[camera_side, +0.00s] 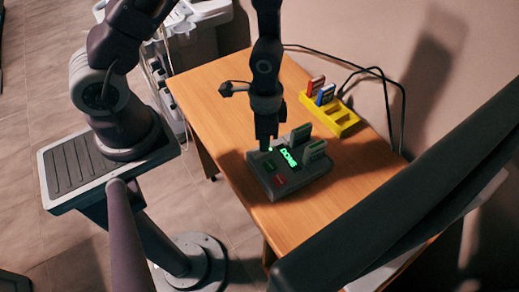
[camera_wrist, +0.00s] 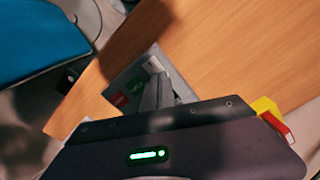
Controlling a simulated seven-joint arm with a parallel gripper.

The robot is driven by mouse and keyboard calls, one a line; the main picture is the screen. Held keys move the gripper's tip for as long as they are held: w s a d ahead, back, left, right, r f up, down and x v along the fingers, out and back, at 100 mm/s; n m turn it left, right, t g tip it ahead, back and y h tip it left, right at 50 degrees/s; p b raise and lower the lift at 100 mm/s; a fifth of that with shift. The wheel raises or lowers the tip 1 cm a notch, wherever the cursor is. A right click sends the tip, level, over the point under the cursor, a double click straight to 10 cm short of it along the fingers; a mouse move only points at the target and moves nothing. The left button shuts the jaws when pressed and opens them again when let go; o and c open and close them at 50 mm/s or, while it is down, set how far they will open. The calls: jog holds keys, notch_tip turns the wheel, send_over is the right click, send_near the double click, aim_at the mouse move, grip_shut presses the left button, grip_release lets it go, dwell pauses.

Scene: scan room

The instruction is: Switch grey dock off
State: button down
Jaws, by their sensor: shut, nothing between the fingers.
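The grey dock (camera_side: 262,180) sits on the wooden table in the side view. Its small display (camera_side: 288,157) is lit green; the letters are too small to read surely. A green button (camera_side: 268,164) and a red button (camera_side: 280,181) are on its top, toward the front left. My gripper (camera_side: 265,148) is shut and empty, pointing down over the dock's back left part; contact cannot be told. In the wrist view the red button (camera_wrist: 118,99) and green button (camera_wrist: 138,88) show beside my gripper's fingers (camera_wrist: 165,90).
A yellow rack (camera_side: 345,124) holding a red module (camera_side: 316,85) and a blue module (camera_side: 326,94) stands behind the dock to the right. Black cables run along the wall behind it. The wooden table (camera_side: 212,88) is bare left of the dock.

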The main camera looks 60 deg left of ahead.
jog(key=shift+f, duration=0.25)
jog(key=shift+r, duration=3.55)
jog(key=s+a+r+n+t+y, duration=0.1)
jog(key=a+r+n+t, duration=0.1)
jog(key=r, duration=0.6)
jog(key=s+a+r+n+t, duration=0.1)
jog(key=s+a+r+n, duration=0.15)
jog(key=r, duration=0.55)
jog(key=s+d+r+n+t+h, duration=0.1)
jog(key=s+r+t, duration=0.1)
jog(key=s+r, duration=0.4)
jog(key=shift+s+r+t, duration=0.3)
jog(key=shift+s+r, duration=0.1)
jog(key=shift+s, duration=0.55)
